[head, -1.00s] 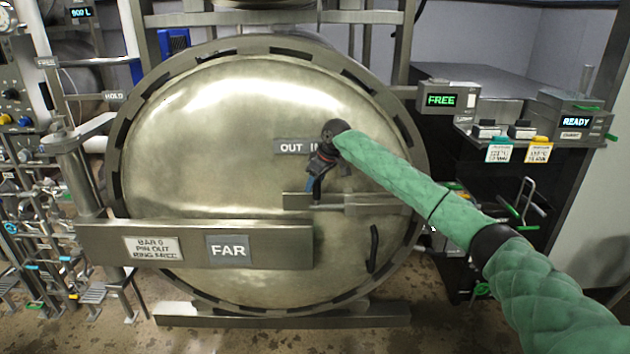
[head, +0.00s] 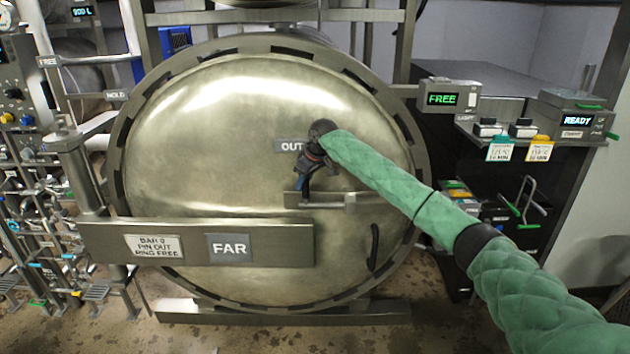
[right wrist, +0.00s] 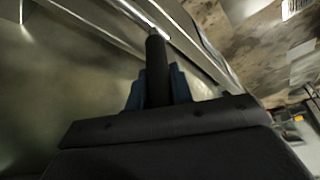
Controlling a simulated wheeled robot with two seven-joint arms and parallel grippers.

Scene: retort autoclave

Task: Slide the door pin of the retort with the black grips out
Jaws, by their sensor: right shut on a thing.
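The big round steel retort door (head: 220,150) fills the middle of the head view. Its door pin (head: 330,201) lies level in a steel bracket on the door, right of centre. Its right end shows short of the door rim. My right gripper (head: 304,192) reaches down to the pin's left part. In the right wrist view, its blue finger pads close around the upright black grip (right wrist: 157,70) of the pin. An OUT plate (head: 289,146) sits just above, partly hidden by my wrist. My left gripper is not in view.
A steel bar with a FAR plate (head: 229,248) crosses the lower door, below the gripper. A black curved handle (head: 374,247) sits at the lower right of the door. A box (head: 447,93) at right reads FREE. A READY unit (head: 571,118) stands beyond it.

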